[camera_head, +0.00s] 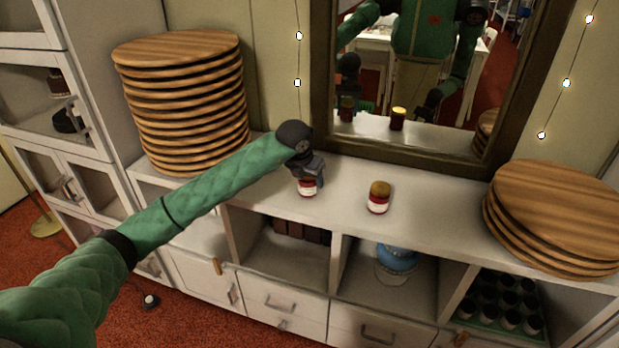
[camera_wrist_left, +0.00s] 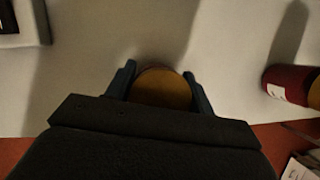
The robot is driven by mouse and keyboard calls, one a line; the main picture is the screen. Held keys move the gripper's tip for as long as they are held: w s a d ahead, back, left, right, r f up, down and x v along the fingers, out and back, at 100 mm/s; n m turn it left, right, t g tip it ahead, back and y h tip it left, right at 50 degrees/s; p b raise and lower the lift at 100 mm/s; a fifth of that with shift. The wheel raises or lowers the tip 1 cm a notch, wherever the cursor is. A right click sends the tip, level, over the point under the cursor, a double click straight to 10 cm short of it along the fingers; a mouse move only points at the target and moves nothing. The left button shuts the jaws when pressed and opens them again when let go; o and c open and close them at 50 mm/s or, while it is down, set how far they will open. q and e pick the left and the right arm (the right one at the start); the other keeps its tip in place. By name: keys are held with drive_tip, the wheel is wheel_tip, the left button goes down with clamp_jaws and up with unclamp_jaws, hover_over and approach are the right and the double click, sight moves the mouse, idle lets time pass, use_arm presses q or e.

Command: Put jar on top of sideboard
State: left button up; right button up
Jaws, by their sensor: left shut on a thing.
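My left gripper (camera_head: 308,178) is at the top of the white sideboard (camera_head: 255,200), shut around a jar (camera_head: 307,188) with a red and white body. In the left wrist view the jar's round brown lid (camera_wrist_left: 165,88) sits between the two fingers (camera_wrist_left: 163,85). The jar is at or just above the sideboard top; I cannot tell whether it touches. A second jar (camera_head: 379,197), red and white with a brown lid, stands upright on the sideboard to the right, apart from the gripper. It also shows at the right of the left wrist view (camera_wrist_left: 290,85). My right gripper is not seen directly.
A tall stack of round wooden boards (camera_head: 185,100) stands at the left, a shorter stack (camera_head: 555,215) at the right. A framed mirror (camera_head: 400,155) stands behind the jars. Open compartments below hold a blue cake stand (camera_head: 397,258) and a tray of dark cups (camera_head: 500,305).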

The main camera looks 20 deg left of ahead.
use_arm(q)
drive_tip(key=o, duration=1.1)
